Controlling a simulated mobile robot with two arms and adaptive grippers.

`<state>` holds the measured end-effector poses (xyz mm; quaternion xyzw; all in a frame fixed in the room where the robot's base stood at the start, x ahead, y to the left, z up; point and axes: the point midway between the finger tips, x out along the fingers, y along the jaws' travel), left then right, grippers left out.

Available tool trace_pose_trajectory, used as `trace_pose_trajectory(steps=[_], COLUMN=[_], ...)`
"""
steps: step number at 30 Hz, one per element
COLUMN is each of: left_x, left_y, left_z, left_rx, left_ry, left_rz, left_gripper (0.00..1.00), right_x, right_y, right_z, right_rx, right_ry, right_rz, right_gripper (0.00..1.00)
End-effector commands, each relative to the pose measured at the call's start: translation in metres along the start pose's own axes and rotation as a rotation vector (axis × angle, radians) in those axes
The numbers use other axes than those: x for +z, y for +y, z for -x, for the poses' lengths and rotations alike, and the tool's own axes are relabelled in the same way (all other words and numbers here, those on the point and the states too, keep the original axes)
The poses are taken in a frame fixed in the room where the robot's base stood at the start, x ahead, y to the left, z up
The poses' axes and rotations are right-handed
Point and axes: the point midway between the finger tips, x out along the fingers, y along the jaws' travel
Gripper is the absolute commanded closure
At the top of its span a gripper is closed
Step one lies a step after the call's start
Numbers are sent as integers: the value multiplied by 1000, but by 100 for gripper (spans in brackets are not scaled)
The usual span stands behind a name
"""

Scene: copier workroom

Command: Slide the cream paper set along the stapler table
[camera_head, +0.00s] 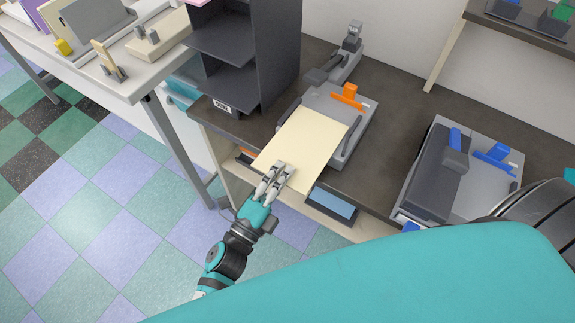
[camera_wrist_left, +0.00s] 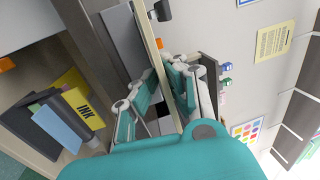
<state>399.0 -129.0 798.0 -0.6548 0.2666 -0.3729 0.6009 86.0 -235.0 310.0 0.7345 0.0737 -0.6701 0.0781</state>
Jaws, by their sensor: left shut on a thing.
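The cream paper set (camera_head: 310,142) lies tilted in the head view, its far end over the grey stapler (camera_head: 352,143) with the orange guide (camera_head: 348,97). Its near end reaches past the front edge of the dark stapler table (camera_head: 385,165). My left gripper (camera_head: 277,173) is shut on that near end. In the left wrist view the paper set (camera_wrist_left: 152,45) shows edge-on as a thin cream strip between the fingers of my left gripper (camera_wrist_left: 166,82). The paper hides part of the stapler bed. My right gripper is not in view.
A dark shelf unit (camera_head: 280,55) stands left of the stapler. A grey device with blue guides (camera_head: 485,150) stands to the right, with bare tabletop between. A blue panel (camera_head: 332,203) sits under the table's front edge. A white table (camera_head: 115,65) stands at left.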

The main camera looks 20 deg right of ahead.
Motion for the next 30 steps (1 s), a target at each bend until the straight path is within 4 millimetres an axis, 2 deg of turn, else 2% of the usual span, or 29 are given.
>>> trace_pose_trajectory(steps=[17, 30], left_x=[0, 0], left_y=[0, 5], left_z=[-3, -26], left_rx=[-1, -2], left_ry=[0, 1], left_rz=[0, 0], left_gripper=[100, 100], right_x=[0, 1], right_y=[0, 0], right_z=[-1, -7], right_rx=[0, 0], right_ry=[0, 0], right_rz=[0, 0], right_gripper=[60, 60])
